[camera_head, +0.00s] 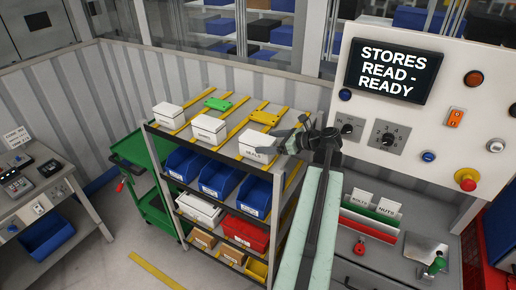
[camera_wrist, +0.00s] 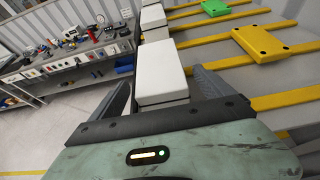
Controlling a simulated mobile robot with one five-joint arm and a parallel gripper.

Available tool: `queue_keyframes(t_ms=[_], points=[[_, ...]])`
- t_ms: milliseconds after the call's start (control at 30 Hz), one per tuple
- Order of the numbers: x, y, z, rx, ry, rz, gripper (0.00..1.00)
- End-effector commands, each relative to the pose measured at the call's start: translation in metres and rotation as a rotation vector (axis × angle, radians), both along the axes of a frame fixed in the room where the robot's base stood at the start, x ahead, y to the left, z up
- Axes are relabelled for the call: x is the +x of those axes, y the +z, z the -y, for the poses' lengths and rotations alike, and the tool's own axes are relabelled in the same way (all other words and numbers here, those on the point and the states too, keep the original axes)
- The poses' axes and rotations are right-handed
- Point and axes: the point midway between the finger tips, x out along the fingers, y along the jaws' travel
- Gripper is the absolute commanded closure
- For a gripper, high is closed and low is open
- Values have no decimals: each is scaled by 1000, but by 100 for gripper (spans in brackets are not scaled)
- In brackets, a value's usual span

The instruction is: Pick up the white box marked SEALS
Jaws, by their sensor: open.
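The white box marked SEALS (camera_head: 256,148) stands on the top shelf at its front right corner, nearest my gripper. In the wrist view a white box (camera_wrist: 160,72) lies ahead between my two fingers, seen from above. It seems to be the SEALS box, but its marking is not visible there. My gripper (camera_head: 290,138) is open, above and right of the box in the head view. Its fingers (camera_wrist: 162,90) show on either side of the box in the wrist view. I cannot tell whether they touch it.
Two more white boxes (camera_head: 209,128) (camera_head: 168,114) stand left along the shelf's front edge. Blue bins (camera_head: 220,178) fill the shelf below. A control panel (camera_head: 425,110) stands right.

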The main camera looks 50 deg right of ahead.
Motion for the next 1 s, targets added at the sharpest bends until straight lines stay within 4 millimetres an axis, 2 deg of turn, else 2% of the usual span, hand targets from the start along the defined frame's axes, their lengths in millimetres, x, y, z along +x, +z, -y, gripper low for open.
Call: queue_keyframes(t_ms=[200,500,667,700,1000], points=[[9,-6,0,0,-3,0,9],[48,-22,-10,0,-5,-1,9],[48,-20,-10,-1,-7,0,9],[48,-20,-10,-1,-7,0,12],[48,-20,-10,-1,-7,0,95]])
